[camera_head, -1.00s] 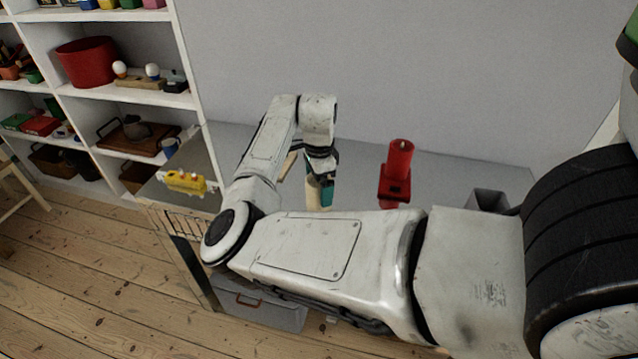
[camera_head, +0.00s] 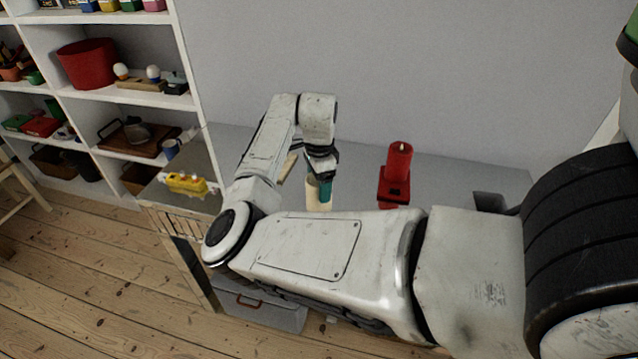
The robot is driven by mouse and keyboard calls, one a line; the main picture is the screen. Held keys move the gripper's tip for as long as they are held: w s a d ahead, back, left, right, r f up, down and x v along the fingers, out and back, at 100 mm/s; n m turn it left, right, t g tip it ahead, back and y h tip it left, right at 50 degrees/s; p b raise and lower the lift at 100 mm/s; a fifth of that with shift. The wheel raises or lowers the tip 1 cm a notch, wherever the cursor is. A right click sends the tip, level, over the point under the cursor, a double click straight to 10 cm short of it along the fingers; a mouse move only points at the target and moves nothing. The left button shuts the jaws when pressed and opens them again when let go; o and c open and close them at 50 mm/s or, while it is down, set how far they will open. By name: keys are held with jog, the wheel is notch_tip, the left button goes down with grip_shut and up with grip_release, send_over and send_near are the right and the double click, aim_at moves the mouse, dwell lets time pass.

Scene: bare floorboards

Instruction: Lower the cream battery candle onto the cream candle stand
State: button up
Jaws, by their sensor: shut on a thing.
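My gripper (camera_head: 321,166) points down over the grey table, just behind my forearm. It is shut on the cream candle (camera_head: 312,194), a pale upright shape beside a teal piece (camera_head: 325,191) at the fingers. The candle's lower end is cut off from view by my arm. I cannot make out the cream candle stand apart from the candle, so whether they touch cannot be told.
A red candle (camera_head: 399,162) stands on a red stand (camera_head: 393,193) to the right of my gripper. A pale wooden piece (camera_head: 288,166) lies left of it. A yellow toy (camera_head: 186,183) is at the table's left end. A grey box (camera_head: 489,203) is at right.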

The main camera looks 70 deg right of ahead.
jog(key=shift+r+p, duration=1.5)
jog(key=shift+r, duration=0.45)
jog(key=shift+f, duration=0.1)
